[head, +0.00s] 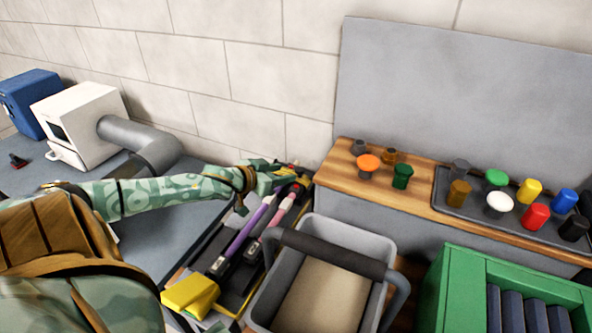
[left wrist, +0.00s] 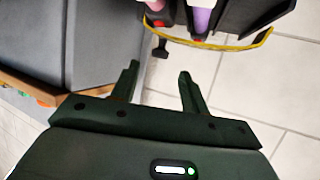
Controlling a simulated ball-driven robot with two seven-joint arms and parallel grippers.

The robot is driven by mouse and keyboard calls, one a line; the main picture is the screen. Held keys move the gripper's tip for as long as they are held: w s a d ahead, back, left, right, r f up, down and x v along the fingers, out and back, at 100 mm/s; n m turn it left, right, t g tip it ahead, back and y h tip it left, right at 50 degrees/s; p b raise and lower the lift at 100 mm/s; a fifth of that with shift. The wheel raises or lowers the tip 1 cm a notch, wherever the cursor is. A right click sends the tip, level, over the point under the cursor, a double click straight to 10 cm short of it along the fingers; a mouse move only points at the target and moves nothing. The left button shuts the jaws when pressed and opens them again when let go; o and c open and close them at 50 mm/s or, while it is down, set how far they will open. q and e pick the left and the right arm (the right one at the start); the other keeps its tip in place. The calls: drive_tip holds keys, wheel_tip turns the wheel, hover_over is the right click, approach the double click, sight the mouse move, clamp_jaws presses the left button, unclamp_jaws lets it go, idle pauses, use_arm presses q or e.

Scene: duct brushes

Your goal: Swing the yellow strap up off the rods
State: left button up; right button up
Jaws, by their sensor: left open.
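The yellow strap (left wrist: 225,46) shows in the left wrist view as a thin curved band across the ends of the rods, beyond my fingertips. A purple rod (head: 250,224) and a pink rod (head: 279,212) lie side by side in a dark rack (head: 232,287) in the head view. My left gripper (head: 287,169) is over the far end of the rack. In the left wrist view my left gripper (left wrist: 158,70) is open, with nothing between its fingers and the strap apart from them. My arm and gripper partly hide the rods' far ends in the head view.
A grey bin (head: 373,240) with a dark handle stands right of the rack. A yellow block (head: 190,294) is at the rack's near end. A wooden shelf (head: 420,192) with coloured caps runs behind, and a green crate (head: 455,285) stands at right.

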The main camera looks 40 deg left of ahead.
sight(299, 170)
use_arm(q)
drive_tip(key=shift+b+x, duration=1.1)
drive_tip(key=shift+x, duration=1.65)
clamp_jaws()
drive_tip(key=shift+r, duration=0.1)
